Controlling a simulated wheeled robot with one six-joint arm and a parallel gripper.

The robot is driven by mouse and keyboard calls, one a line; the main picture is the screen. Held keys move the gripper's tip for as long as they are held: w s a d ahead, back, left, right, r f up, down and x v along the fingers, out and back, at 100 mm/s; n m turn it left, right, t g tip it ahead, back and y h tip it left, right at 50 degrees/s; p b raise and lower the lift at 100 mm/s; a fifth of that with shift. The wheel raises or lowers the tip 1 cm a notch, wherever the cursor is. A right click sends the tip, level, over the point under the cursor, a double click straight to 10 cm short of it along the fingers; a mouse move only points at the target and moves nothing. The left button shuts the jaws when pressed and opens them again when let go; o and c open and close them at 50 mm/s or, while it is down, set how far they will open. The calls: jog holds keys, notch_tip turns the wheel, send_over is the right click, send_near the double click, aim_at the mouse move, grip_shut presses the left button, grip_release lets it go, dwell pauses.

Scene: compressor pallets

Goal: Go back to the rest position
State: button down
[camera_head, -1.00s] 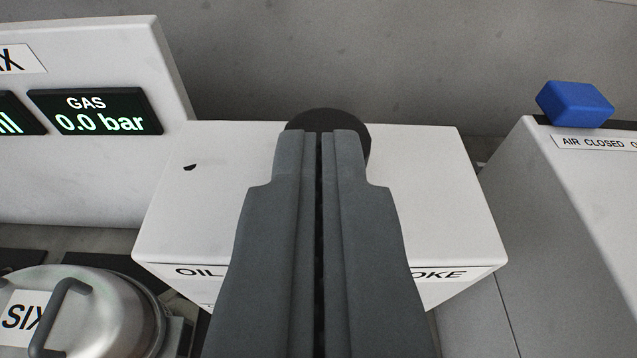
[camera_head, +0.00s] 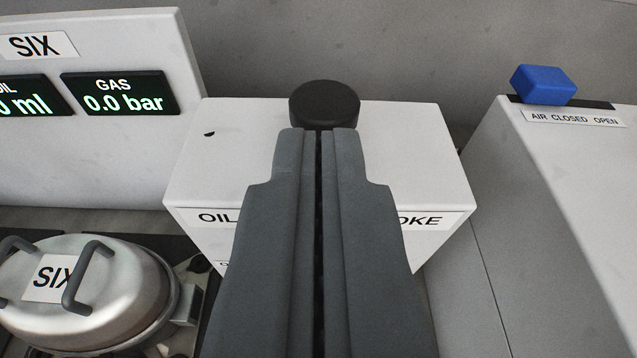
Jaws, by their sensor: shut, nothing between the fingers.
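My gripper (camera_head: 319,132) is in the middle of the view, its two dark grey fingers shut together with nothing between them. Its tips lie in front of a white box (camera_head: 408,150) that has a black round knob (camera_head: 325,103) on top. The knob shows just beyond the fingertips; whether they touch it I cannot tell. The fingers hide the middle of the box's label, which reads "OIL" at the left and "OKE" at the right.
At left stands a white panel (camera_head: 150,55) marked SIX, with a gas display (camera_head: 120,95) reading 0.0 bar. Below it is a silver lidded vessel (camera_head: 125,300) with grey handles. At right, a white cabinet (camera_head: 560,200) carries a blue block (camera_head: 543,84) above an "AIR CLOSED OPEN" label.

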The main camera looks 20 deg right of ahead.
jog(key=shift+s, duration=0.1)
jog(key=s+a+f+n+t+y, duration=0.1)
jog(key=s+a+f, duration=0.1)
jog(key=s+a, duration=0.65)
jog(key=s+a+f+n+t+y, duration=0.1)
jog(key=s+a, duration=0.4)
jog(key=s, duration=0.6)
jog(key=s+a+f+y, duration=0.1)
jog(key=s+a+f, duration=0.2)
jog(key=s+f, duration=0.2)
jog(key=s+a+f+n+t+y, duration=0.1)
jog(key=s+a+f, duration=0.3)
jog(key=s, duration=0.8)
notch_tip(320, 180, down, 2)
jog(key=shift+f, duration=0.1)
jog(key=shift+w, duration=0.1)
jog(key=w+d+r+m+g+h, duration=0.1)
jog(key=w+d+r, duration=0.35)
jog(key=w, duration=0.45)
jog(key=w+d+r+m+h, duration=0.1)
jog(key=w+d+r, duration=0.3)
jog(key=w+r, duration=0.3)
jog(key=w+d+r+m+g+h, duration=0.1)
jog(key=w+d+r, duration=0.35)
jog(key=w, duration=0.55)
jog(key=w+d+r+g, duration=0.1)
jog(key=w+d, duration=0.7)
jog(key=w, duration=0.2)
jog(key=shift+d+h, duration=0.25)
jog(key=shift+h, duration=0.05)
